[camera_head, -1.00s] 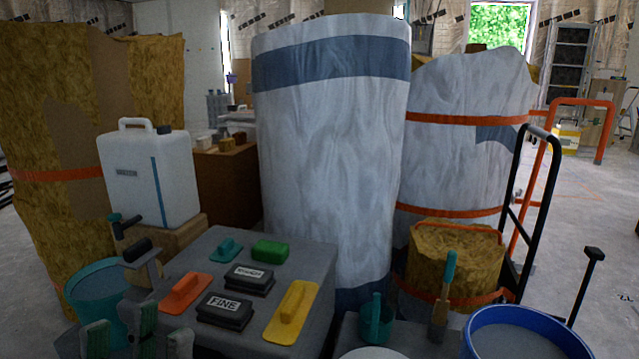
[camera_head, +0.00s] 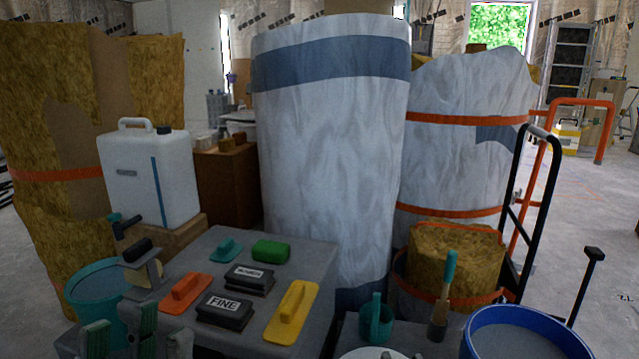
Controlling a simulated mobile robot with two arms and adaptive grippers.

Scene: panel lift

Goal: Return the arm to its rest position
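No arm is visible reaching over the grey table (camera_head: 215,245), and nothing is seen held. My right gripper does not show.
Sanding blocks and floats, including a yellow float (camera_head: 292,312), lie on the grey table. A white jug (camera_head: 150,178) stands behind left. A tall wrapped roll (camera_head: 330,170) blocks the middle. A blue bucket (camera_head: 520,335) and black hand truck (camera_head: 528,200) are at right.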

